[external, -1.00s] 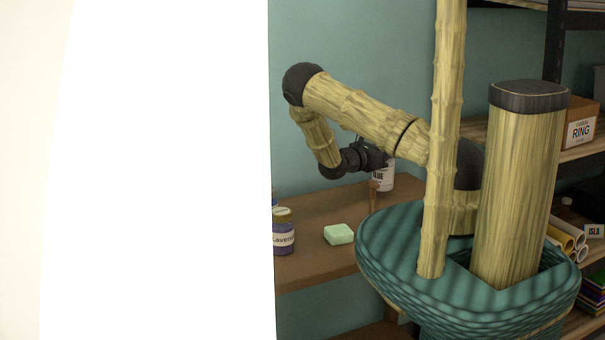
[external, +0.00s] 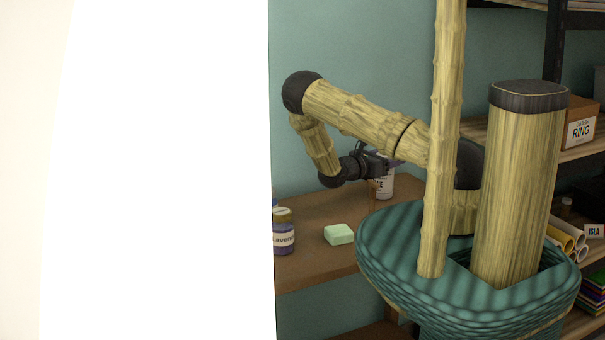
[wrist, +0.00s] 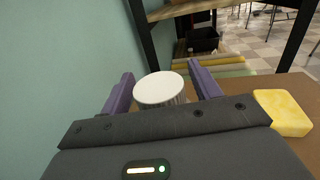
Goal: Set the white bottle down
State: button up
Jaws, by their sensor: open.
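The white bottle (external: 385,187) stands upright at the back of the brown table, with part of its dark-lettered label showing. Its upper part is hidden by my gripper (external: 381,161) in the external view. In the wrist view its round white lid (wrist: 160,88) lies between the two purple fingers of my gripper (wrist: 162,88). The fingers are spread, with a gap on each side of the lid. The bottle's base is not clearly visible in the wrist view.
A green soap block (external: 339,234) and a purple jar labelled Lavender (external: 283,238) stand on the table (external: 315,260). A yellow block (wrist: 283,112) lies right of the gripper in the wrist view. A teal wall (external: 340,50) is close behind. A white surface blocks the external view's left.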

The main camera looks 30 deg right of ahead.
jog(key=s+a+b, duration=0.1)
jog(key=s+a, duration=0.1)
jog(key=a, duration=0.9)
jog(key=shift+a+r+b, duration=0.15)
jog(key=shift+a+b, duration=0.2)
jog(key=shift+a, duration=0.05)
